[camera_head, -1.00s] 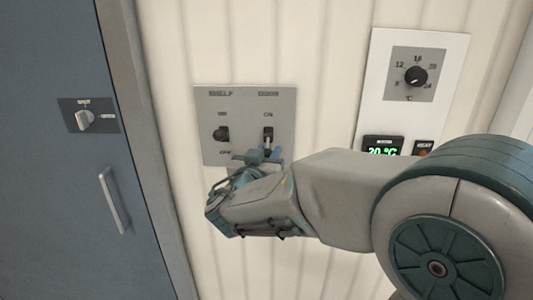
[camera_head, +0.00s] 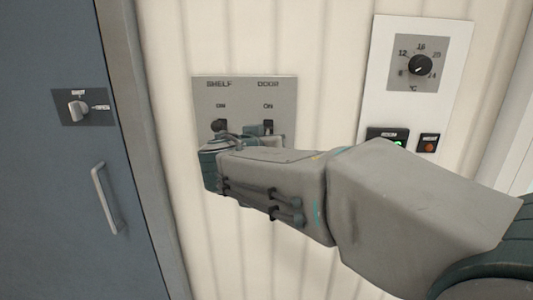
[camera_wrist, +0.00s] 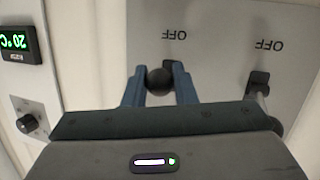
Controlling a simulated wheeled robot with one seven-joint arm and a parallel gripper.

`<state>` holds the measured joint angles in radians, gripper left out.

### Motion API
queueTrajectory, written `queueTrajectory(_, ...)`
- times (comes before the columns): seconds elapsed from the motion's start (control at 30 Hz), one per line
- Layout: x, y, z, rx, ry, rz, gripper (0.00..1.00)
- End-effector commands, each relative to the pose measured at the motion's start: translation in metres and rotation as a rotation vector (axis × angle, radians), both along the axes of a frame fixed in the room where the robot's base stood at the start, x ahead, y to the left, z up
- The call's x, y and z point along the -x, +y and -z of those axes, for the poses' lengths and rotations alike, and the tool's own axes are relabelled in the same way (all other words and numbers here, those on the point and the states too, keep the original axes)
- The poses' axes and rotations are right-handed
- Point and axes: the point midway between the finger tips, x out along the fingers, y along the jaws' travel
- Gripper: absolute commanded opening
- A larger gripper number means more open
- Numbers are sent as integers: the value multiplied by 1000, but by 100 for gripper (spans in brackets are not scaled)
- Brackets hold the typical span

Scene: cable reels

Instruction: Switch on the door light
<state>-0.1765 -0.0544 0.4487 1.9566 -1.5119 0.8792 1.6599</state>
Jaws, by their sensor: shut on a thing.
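A grey switch panel (camera_head: 246,88) on the wall is labelled SHELF on the left and DOOR on the right, with ON above each switch. My gripper (camera_wrist: 160,92) covers the panel's lower part in the head view. In the wrist view, which shows the panel upside down, its two blue fingers are shut on the dark round knob of the door switch (camera_wrist: 160,80). The shelf switch (camera_head: 219,126) stands free beside the fingers; it also shows in the wrist view (camera_wrist: 258,82). My wrist hides most of the door switch in the head view, so its position is unclear.
A thermostat panel (camera_head: 456,50) with a dial (camera_head: 420,65), a display and a small button (camera_head: 428,143) is to the right, close to my arm. A blue door (camera_head: 50,190) with a handle (camera_head: 106,198) and a rotary knob (camera_head: 79,110) is to the left.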

Motion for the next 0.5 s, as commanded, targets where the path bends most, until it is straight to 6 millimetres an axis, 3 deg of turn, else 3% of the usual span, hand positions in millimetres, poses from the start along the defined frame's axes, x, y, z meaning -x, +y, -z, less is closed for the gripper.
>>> queueTrajectory(0.5, -1, 1, -29, -14, 378, -1, 2)
